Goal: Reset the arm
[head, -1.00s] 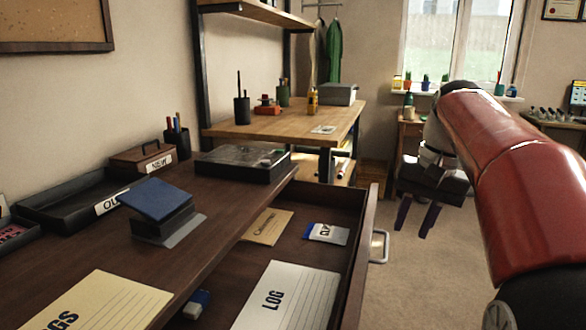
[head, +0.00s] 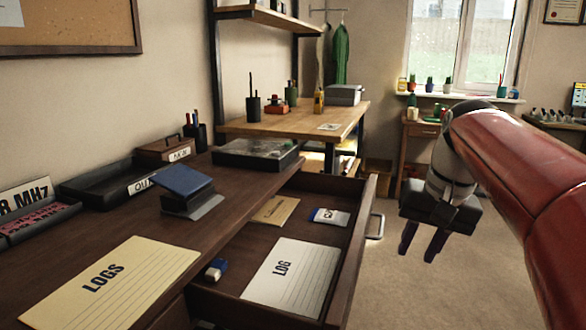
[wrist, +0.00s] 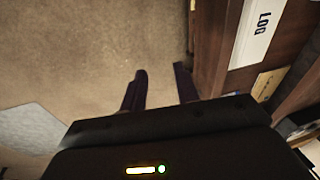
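My gripper (head: 421,243) hangs on the right in the head view, with its fingers pointing down over the carpet. It is to the right of the open drawer (head: 352,235) and apart from its handle (head: 375,226). In the wrist view the two dark fingers (wrist: 160,88) stand apart with bare carpet between them. The gripper is open and empty. My red arm reaches in from the right edge of the head view.
The open drawer holds a LOG envelope (head: 290,277), a small tan envelope (head: 275,210), a white-and-blue packet (head: 329,217) and a blue-and-white item (head: 216,269). The desk (head: 235,205) carries trays and a LOGS envelope (head: 110,284). The carpet (head: 450,290) around the gripper is clear.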

